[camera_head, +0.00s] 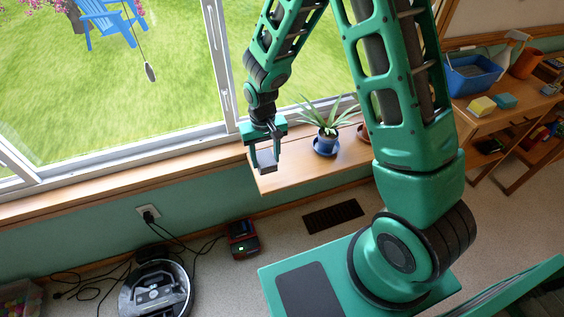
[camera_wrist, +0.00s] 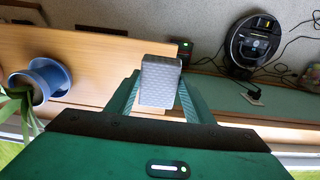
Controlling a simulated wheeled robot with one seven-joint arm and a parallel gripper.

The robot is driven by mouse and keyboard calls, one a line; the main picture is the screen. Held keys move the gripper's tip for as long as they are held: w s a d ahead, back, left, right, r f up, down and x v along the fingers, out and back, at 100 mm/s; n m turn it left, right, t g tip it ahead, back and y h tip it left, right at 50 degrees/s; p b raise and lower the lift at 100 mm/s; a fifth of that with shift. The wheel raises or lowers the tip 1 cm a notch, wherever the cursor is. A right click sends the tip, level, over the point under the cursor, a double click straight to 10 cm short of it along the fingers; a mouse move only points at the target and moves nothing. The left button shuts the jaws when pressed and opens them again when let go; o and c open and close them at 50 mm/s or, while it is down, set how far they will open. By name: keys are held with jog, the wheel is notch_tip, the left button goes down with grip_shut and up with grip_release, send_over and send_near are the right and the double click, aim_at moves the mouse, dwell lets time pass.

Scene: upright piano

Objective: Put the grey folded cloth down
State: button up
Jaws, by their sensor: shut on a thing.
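My gripper (camera_head: 265,157) is shut on the grey folded cloth (camera_wrist: 159,82). In the wrist view the cloth is a light grey, patterned block between the two fingers. The shelf also shows behind the cloth in the wrist view (camera_wrist: 110,75).
A plant in a blue pot (camera_head: 326,143) stands on the shelf, right of my gripper. A robot vacuum (camera_head: 156,284), a red device (camera_head: 243,239) and a floor vent (camera_head: 333,216) are below. A side table (camera_head: 505,108) at right holds a blue bin (camera_head: 472,78) and sponges.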

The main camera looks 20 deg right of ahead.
jog(key=w+d+f, duration=0.1)
jog(key=d, duration=0.1)
jog(key=w+d+f, duration=0.1)
jog(key=d+f, duration=0.1)
jog(key=w+d+f, duration=0.1)
jog(key=d, duration=0.1)
jog(key=shift+w+d+f, duration=0.2)
jog(key=shift+d+f, duration=0.05)
jog(key=shift+d, duration=0.05)
jog(key=shift+f, duration=2)
jog(key=shift+f, duration=0.1)
jog(key=o, duration=0.9)
